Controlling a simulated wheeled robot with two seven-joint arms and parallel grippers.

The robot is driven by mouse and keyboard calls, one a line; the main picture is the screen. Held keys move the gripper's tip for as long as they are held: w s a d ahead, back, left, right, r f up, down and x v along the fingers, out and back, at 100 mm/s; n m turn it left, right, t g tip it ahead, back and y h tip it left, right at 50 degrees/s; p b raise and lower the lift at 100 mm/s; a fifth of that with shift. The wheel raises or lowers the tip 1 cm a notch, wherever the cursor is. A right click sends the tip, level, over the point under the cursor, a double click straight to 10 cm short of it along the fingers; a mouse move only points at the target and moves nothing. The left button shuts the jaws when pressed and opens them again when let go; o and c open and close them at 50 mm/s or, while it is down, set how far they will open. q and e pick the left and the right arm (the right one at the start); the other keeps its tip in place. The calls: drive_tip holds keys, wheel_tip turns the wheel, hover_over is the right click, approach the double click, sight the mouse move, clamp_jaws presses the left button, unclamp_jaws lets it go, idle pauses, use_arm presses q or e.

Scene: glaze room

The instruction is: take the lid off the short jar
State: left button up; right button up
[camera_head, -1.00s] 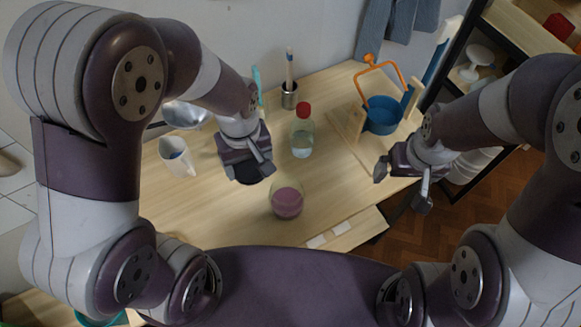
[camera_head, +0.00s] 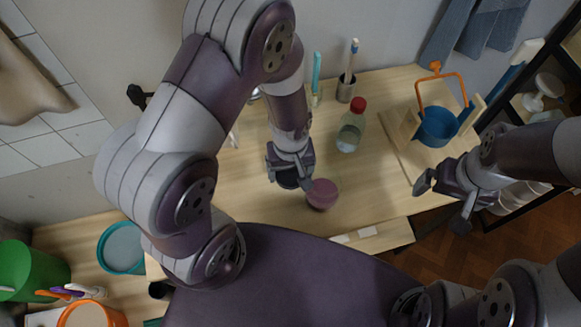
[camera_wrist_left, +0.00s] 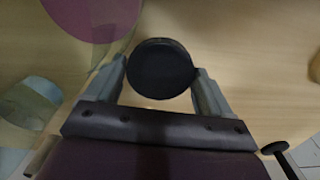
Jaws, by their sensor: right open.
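The short jar (camera_head: 322,195) is a round clear jar with mauve contents, standing on the wooden table. Its mauve round shape also shows at the upper left of the left wrist view (camera_wrist_left: 95,14). My left gripper (camera_head: 291,180) is just left of the jar in the head view. Its fingers are closed on the sides of a round black lid (camera_wrist_left: 160,69), which is off the jar and beside it. How high the lid is above the table is hard to tell. My right gripper (camera_head: 443,204) is open and empty, over the table's right edge.
A red-capped bottle (camera_head: 350,128) stands behind the jar. A blue pot (camera_head: 437,127) with an orange handle is at the back right, and a brush cup (camera_head: 346,88) at the back. A teal bowl (camera_head: 120,249) and green bin (camera_head: 33,271) are at lower left.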

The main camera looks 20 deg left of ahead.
sight(291, 173)
use_arm(q)
drive_tip(key=shift+o, duration=0.8)
drive_tip(key=shift+w+r, duration=0.1)
drive_tip(key=shift+r, duration=0.25)
wheel_tip(291, 173, up, 11)
drive_tip(key=s+a+r+m+t, duration=0.1)
drive_tip(key=a+r+m, duration=0.1)
drive_tip(key=a+m, duration=0.3)
drive_tip(key=shift+s+a+r+m, duration=0.2)
drive_tip(key=shift+s+m, duration=0.2)
